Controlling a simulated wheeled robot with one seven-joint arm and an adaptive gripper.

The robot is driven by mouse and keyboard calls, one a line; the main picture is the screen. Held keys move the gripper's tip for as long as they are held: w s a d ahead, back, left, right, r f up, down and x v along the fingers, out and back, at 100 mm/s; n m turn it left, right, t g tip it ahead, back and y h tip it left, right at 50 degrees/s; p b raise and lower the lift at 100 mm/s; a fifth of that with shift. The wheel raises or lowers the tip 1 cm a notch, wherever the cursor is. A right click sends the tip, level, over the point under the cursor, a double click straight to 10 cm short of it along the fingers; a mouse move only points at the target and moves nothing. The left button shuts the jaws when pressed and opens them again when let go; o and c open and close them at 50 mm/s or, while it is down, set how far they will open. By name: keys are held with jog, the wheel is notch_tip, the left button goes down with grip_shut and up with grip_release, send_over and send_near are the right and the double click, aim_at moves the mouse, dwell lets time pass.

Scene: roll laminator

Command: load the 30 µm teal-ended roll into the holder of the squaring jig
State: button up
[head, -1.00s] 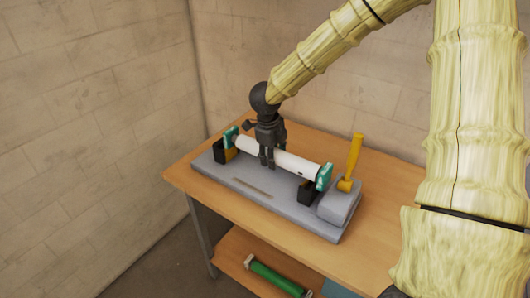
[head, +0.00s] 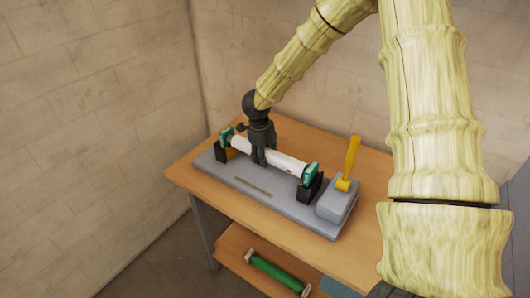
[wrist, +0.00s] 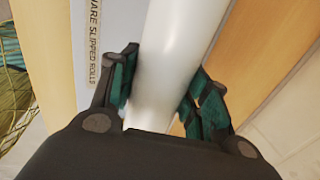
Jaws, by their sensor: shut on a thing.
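The white roll with teal ends (head: 287,162) lies lengthwise over the grey squaring jig (head: 216,166). My gripper (head: 262,163) is shut on the roll's body from above, a little left of its middle. In the wrist view, its fingers (wrist: 158,92) straddle the white roll (wrist: 178,50), one on each side. The teal ends are at the black holder blocks, left (head: 220,154) and right (head: 310,191). I cannot tell whether the ends rest fully in the blocks. The roll's thickness marking is not readable.
A yellow lever (head: 351,158) stands up from a grey block (head: 334,205) at the jig's right end. The wooden table (head: 182,174) is bare around the jig. A green roll (head: 275,272) lies on the shelf below. Walls stand behind and at left.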

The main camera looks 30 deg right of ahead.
jog(key=shift+f, duration=0.7)
dwell(0.3)
jog(key=o, duration=1.5)
jog(key=shift+s, duration=0.1)
jog(key=shift+r, duration=0.65)
notch_tip(320, 180, up, 12)
jog(key=a+b, duration=0.2)
jog(key=b, duration=0.1)
jog(key=shift+s+f, duration=0.15)
jog(key=shift+s, duration=0.3)
